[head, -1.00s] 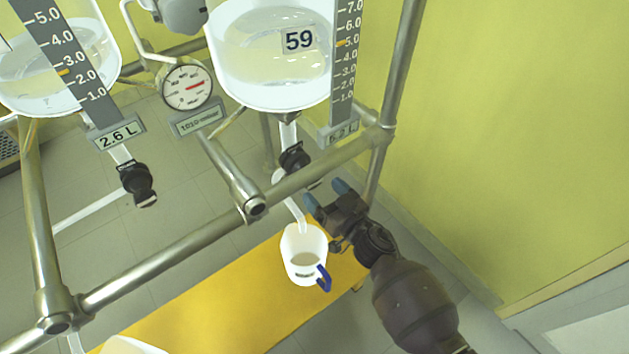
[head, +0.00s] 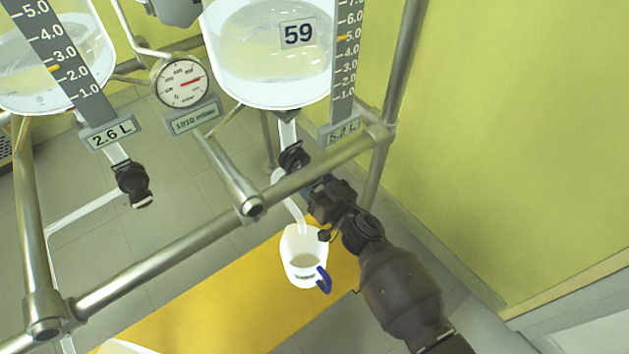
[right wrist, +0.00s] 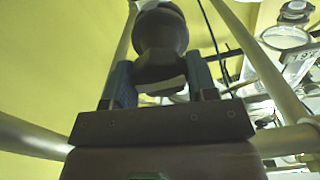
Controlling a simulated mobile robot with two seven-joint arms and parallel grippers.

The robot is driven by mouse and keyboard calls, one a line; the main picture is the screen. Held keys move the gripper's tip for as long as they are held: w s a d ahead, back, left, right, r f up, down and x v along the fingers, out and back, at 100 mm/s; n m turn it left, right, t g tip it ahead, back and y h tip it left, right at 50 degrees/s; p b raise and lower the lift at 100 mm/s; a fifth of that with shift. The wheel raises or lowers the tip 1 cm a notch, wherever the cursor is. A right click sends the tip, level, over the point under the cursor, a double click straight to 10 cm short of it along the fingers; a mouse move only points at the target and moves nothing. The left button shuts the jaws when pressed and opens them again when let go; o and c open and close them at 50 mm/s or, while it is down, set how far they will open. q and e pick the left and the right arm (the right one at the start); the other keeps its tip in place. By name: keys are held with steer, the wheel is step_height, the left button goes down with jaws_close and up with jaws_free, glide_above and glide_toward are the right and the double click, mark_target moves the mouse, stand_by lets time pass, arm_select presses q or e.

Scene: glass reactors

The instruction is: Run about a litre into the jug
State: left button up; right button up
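The white jug (head: 301,243) with a blue handle stands upright on the yellow surface under the outlet tube (head: 295,209) of the right glass reactor, numbered 59 (head: 270,75). A greyish patch shows low in the jug; I cannot tell its level. The reactor holds pale liquid. Its dark outlet valve (head: 292,157) sits just above the steel rail. My right gripper (head: 318,190) is beside and below this valve, its fingertips partly hidden by the rail. In the right wrist view, its fingers (right wrist: 160,85) are apart around a dark rounded valve part (right wrist: 160,35). My left gripper is out of view.
A second reactor (head: 45,85) at left reads 2.6 L and has its own dark valve (head: 132,183). A pressure gauge (head: 181,83) hangs between them. The steel rail (head: 165,263) crosses in front of my right gripper.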

steer(key=shift+c, duration=0.5)
steer(key=shift+n, duration=0.4)
steer(key=n, duration=0.4)
steer(key=shift+n, duration=0.3)
steer(key=n, duration=0.6)
steer(key=shift+d+n, duration=0.1)
steer(key=shift+n, duration=0.2)
steer(key=n, duration=0.5)
steer(key=n+b, duration=0.1)
steer(key=n, duration=0.4)
steer(key=shift+n, duration=0.4)
steer(key=o, duration=0.9)
